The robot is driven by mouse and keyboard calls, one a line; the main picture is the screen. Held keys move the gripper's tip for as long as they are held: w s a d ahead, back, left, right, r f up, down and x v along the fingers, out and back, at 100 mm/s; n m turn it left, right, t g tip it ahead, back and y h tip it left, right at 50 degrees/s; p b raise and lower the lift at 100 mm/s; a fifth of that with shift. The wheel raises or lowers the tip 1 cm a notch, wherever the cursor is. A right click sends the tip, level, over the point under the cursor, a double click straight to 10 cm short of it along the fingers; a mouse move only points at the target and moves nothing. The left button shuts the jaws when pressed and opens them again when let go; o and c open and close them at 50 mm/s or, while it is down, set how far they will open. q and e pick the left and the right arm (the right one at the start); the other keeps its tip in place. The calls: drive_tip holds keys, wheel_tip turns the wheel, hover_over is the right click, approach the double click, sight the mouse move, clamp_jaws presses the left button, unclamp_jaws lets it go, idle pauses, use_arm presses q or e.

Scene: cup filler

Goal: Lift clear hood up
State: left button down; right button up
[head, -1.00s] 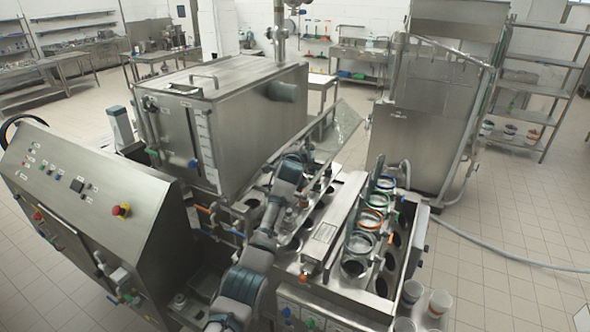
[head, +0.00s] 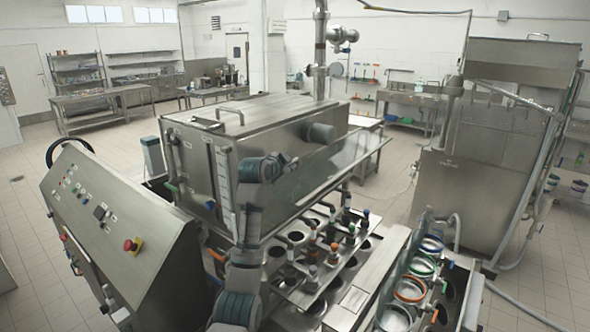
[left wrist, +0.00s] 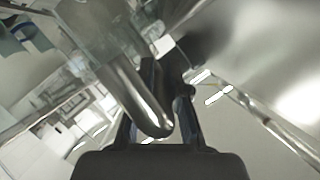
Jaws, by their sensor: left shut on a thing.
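The clear hood (head: 345,158) is a see-through panel with a metal frame, raised and tilted above the filler's rows of nozzles, alongside the steel tank. My left arm rises in front of the tank, and its gripper (head: 278,163) is at the near left end of the hood. In the left wrist view my left gripper (left wrist: 168,88) is shut on a rounded metal bar (left wrist: 148,112), seemingly the hood's handle. The fingertips are mostly hidden in the head view. My right gripper is not in view.
The steel tank (head: 255,135) stands close behind my left arm. The control panel (head: 115,235) is on the left. Several nozzles (head: 332,250) stand below the hood. Cups with coloured rims (head: 410,288) sit in holders at the right. Open floor lies farther back.

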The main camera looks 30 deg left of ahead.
use_arm(q)
drive_tip(key=shift+d, duration=0.35)
drive_tip(key=c, duration=1.2)
unclamp_jaws()
drive_tip(key=shift+d, duration=0.1)
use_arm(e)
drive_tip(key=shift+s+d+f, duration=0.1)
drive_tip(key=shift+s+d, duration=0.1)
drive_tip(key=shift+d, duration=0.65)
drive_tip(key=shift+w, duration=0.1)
use_arm(q)
wheel_tip(320, 180, up, 4)
drive_tip(key=f, duration=0.1)
hover_over(274, 193)
drive_tip(key=shift+d+r, duration=0.2)
drive_tip(key=shift+r, duration=0.05)
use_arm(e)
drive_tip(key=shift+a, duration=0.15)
use_arm(q)
drive_tip(key=shift+a, duration=0.1)
